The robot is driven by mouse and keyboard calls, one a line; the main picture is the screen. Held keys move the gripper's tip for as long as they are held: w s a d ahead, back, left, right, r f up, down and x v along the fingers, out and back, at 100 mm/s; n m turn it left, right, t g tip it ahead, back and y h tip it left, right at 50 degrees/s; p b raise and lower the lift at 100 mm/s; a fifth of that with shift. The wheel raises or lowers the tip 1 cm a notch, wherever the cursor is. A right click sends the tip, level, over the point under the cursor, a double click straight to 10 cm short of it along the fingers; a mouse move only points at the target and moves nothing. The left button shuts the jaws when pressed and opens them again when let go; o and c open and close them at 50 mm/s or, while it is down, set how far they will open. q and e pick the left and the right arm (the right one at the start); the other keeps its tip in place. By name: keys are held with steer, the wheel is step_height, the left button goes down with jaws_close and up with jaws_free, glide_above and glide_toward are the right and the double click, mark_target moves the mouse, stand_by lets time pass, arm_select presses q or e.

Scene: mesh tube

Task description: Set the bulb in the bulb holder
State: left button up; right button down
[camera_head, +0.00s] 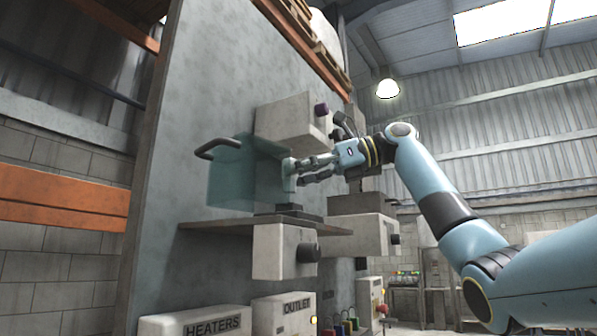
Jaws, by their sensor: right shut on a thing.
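My right gripper (306,170) reaches in from the right, its fingers shut on a pale upright piece that looks like the bulb (290,183). The bulb is above a dark stepped base on the shelf, which looks like the bulb holder (289,211). I cannot tell whether the bulb touches the holder or is just above it. A see-through teal guard (232,180) with a dark handle (219,146) stands just left of the bulb. My left gripper is not in view.
The holder sits on a thin shelf (215,226) fixed to a grey panel. A white box with a dark knob (280,250) hangs below it, and another box (285,122) is above. Boxes marked HEATERS (190,322) and OUTLET (285,318) are lower down.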

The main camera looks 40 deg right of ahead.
mark_target(299, 205)
steer(key=shift+f+b, duration=1.35)
steer(key=shift+f, duration=0.65)
steer(key=c, duration=0.9)
jaws_free()
steer(key=shift+a, duration=0.1)
steer(key=shift+d, duration=0.2)
steer(key=v, duration=1.2)
